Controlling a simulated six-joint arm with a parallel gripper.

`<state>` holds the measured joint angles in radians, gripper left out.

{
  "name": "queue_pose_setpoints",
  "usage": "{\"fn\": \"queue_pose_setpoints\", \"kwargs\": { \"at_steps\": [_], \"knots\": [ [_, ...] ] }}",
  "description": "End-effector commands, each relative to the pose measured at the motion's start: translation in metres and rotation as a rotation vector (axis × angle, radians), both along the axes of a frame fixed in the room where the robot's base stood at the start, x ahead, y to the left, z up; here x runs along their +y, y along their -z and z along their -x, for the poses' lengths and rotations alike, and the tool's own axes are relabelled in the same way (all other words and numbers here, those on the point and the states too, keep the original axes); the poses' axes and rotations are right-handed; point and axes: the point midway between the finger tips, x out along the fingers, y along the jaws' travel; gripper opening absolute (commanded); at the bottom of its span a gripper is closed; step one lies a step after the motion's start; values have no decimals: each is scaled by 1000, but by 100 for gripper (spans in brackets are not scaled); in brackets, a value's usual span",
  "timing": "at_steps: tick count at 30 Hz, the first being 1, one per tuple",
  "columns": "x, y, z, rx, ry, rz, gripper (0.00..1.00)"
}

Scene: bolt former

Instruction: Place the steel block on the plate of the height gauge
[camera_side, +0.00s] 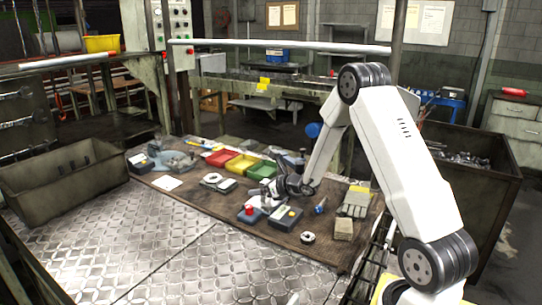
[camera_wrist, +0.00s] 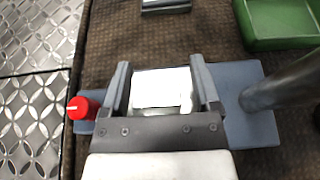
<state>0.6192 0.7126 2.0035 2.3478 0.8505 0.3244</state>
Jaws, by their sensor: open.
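The height gauge has a blue-grey base (camera_wrist: 250,128) with a red knob (camera_wrist: 78,108) at its left end and a grey column (camera_wrist: 285,82) at its right. In the side view the red knob (camera_side: 249,210) shows on the bench, below and left of my gripper (camera_side: 268,198). In the wrist view my gripper (camera_wrist: 160,76) is open, one finger on each side of a bright, square-topped steel block (camera_wrist: 160,88). The block appears to sit over the middle of the base. The plate under it is hidden, and I cannot tell whether the fingers touch its sides.
A green bin (camera_wrist: 280,22) lies beyond the column. A metallic block-like thing (camera_wrist: 166,5) is at the top edge of the wrist view.

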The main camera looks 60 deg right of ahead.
Motion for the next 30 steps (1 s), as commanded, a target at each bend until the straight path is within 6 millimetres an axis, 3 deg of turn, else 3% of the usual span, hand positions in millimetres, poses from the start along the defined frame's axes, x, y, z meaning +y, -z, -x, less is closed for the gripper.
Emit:
{"fn": "queue_pose_setpoints", "kwargs": {
  "at_steps": [8, 21, 30],
  "knots": [
    [-1, -9, 18, -1, 1, 0, 79],
    [-1, -35, 79, -1, 3, 1, 79],
    [0, -46, 107, 0, 1, 0, 79]
  ]
}}
